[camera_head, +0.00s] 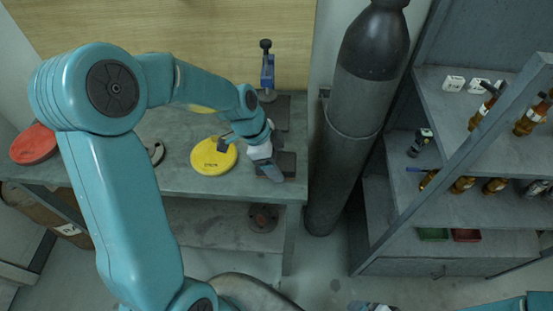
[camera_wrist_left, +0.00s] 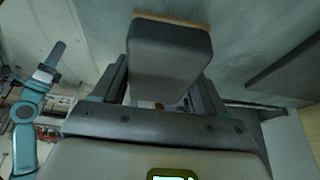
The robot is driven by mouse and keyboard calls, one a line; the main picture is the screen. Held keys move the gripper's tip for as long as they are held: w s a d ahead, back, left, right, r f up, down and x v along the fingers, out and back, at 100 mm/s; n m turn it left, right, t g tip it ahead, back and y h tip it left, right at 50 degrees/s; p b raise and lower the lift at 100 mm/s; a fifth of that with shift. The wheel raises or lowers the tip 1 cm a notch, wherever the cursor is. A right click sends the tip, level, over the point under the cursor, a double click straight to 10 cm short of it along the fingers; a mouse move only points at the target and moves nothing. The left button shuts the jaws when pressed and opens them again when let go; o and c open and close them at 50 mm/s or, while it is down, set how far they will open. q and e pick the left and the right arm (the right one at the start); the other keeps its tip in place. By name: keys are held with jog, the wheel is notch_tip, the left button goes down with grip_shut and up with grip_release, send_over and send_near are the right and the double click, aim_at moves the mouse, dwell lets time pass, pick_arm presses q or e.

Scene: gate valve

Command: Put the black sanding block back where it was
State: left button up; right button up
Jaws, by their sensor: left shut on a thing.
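The black sanding block (camera_wrist_left: 170,58), dark grey with a thin tan strip along its far edge, sits between the two fingers of my left gripper (camera_wrist_left: 163,88) in the left wrist view.
A yellow disc (camera_head: 212,158) lies left of my left gripper, a red disc (camera_head: 34,144) at the far left. A blue clamp-like tool (camera_head: 267,75) stands behind. A tall dark gas cylinder (camera_head: 345,130) stands right of the bench, then shelves with bottles (camera_head: 462,185).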

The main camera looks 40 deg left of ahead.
pick_arm(q)
jog(key=shift+f, duration=0.15)
jog(key=o, duration=1)
jog(key=shift+w, duration=0.1)
jog(key=shift+r, duration=0.3)
jog(key=v, duration=1.1)
jog(key=shift+a+r, duration=0.1)
jog(key=shift+r, duration=0.3)
jog(key=shift+f, duration=0.1)
